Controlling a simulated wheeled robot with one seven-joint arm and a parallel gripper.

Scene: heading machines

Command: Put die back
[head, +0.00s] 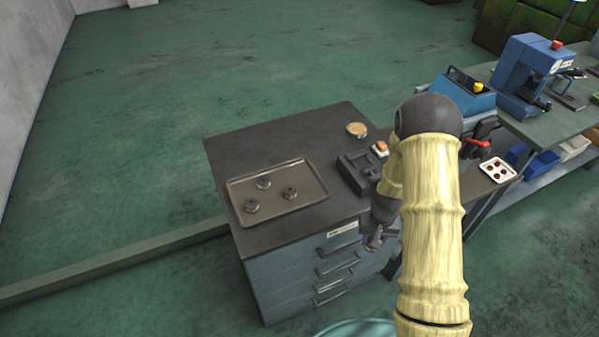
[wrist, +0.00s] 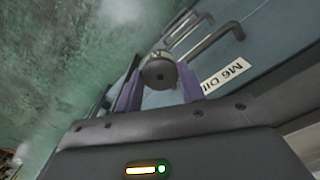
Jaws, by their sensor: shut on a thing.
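My gripper (wrist: 157,95) is shut on a dark round die (wrist: 158,71) with a small hole in its face, held between two purple fingers. In the head view my gripper (head: 375,240) hangs at the front right of the grey drawer cabinet (head: 228,165), beside its top drawers. The drawers look shut.
A black block with recesses (head: 352,172), an orange-and-white item (head: 380,148) and a round tan item (head: 357,129) stand on the cabinet top. Blue machines (head: 525,75) stand on a bench to the right. A low beam (head: 120,260) runs along the floor at left.

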